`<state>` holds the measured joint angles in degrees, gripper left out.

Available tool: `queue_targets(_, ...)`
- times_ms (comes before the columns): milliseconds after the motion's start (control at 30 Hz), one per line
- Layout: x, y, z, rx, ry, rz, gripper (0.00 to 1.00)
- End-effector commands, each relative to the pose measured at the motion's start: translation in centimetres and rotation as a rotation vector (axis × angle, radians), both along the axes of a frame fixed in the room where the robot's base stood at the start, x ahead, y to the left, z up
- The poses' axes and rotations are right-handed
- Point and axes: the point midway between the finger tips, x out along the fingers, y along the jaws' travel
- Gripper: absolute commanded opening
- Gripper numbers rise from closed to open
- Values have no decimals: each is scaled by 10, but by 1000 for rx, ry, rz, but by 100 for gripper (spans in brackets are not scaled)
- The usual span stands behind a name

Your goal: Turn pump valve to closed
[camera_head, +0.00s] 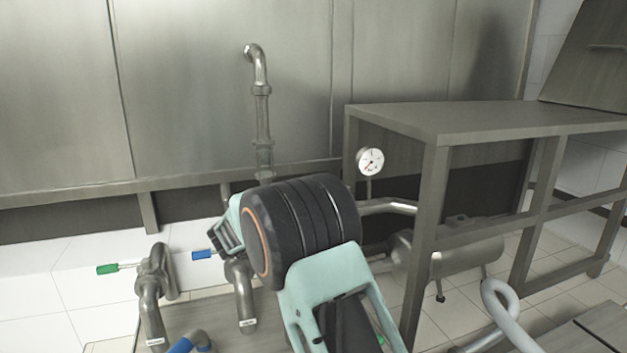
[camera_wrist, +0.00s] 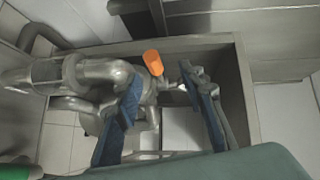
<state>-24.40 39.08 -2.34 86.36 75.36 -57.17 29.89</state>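Two valve handles stick out to the left from metal pipes in the head view: a green handle (camera_head: 107,269) and a blue handle (camera_head: 203,255). No label marks either one legibly as the pump valve. My gripper (camera_head: 214,240) is partly hidden behind my wrist, close to the blue handle. In the wrist view, my gripper (camera_wrist: 162,82) is open, with its two fingers apart. An orange handle (camera_wrist: 153,62) stands just beyond the fingertips, near the gap; I cannot tell whether they touch. The orange handle does not show in the head view.
A metal table frame (camera_head: 436,180) stands to the right, with a round gauge (camera_head: 370,161) by its left leg and a metal cylinder (camera_head: 465,250) below. Thick pipes (camera_wrist: 95,75) crowd the left of the wrist view. A green thing (camera_wrist: 15,172) shows at its lower left corner.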

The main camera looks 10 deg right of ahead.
Motion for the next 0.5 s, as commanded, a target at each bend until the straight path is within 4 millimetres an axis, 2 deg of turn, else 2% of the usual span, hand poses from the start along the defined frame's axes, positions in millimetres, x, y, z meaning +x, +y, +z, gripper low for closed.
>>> queue_targets(167, 1, -6, -12, 13, 15, -32, 37)
queue_targets(500, 51, -40, -19, 13, 14, -31, 37)
